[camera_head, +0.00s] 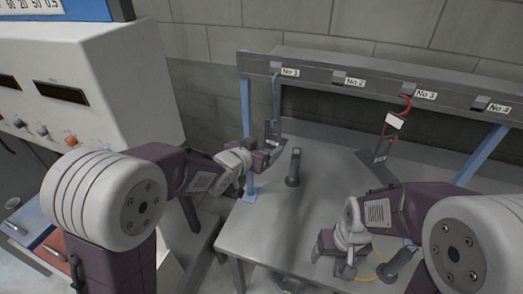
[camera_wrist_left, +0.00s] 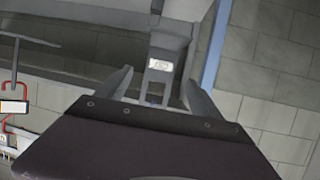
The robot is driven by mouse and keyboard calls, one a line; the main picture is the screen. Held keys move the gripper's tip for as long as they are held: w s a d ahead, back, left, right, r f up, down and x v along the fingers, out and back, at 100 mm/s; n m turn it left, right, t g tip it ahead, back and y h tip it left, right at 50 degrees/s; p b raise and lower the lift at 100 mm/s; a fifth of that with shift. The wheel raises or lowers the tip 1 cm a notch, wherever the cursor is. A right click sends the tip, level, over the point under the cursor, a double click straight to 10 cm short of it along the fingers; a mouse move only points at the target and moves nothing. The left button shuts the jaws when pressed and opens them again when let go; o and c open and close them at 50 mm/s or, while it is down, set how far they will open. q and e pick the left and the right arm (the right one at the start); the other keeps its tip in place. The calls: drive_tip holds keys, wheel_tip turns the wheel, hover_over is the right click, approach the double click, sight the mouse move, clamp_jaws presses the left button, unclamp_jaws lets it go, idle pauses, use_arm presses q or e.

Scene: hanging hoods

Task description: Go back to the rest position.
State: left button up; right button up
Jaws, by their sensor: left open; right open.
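My left gripper (camera_head: 268,153) is in front of the No 1 hook place, close to the grey hood (camera_head: 272,130) that hangs there on a blue hook. In the left wrist view its two fingers (camera_wrist_left: 158,92) are spread apart, with the grey labelled hood (camera_wrist_left: 160,65) showing beyond and between them; contact cannot be told. My right gripper (camera_head: 338,262) is low over the front of the grey table (camera_head: 255,235). It looks empty, though its fingertips are small and partly hidden.
A grey rail (camera_head: 375,85) with labels No 1 to No 4 spans the table on blue posts (camera_head: 247,110). A red hook (camera_head: 405,105) with a dark hood (camera_head: 378,155) hangs at No 3. A dark cylinder (camera_head: 294,168) stands mid-table; another (camera_head: 400,262) is near my right arm.

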use_arm(q)
drive_tip(key=shift+v, duration=0.9)
drive_tip(key=s+a+f+n+g+y, duration=0.1)
drive_tip(key=a+f+n+y, duration=0.15)
drive_tip(key=a, duration=0.25)
drive_tip(key=s+a+f+n+y, duration=0.1)
drive_tip(key=s+a+f+y, duration=0.15)
drive_tip(key=a, duration=0.35)
drive_tip(key=s+a+f+n+g, duration=0.1)
drive_tip(key=s+f+g, duration=0.4)
drive_tip(key=s, duration=0.5)
drive_tip(key=s+a+f+n+g, duration=0.1)
drive_tip(key=s+a+f+g, duration=0.2)
drive_tip(key=s+f+g, duration=0.2)
drive_tip(key=s+f+b, duration=0.1)
drive_tip(key=s+f, duration=0.2)
drive_tip(key=s, duration=0.2)
drive_tip(key=shift+s+a+y, duration=0.3)
drive_tip(key=shift+a+y, duration=0.1)
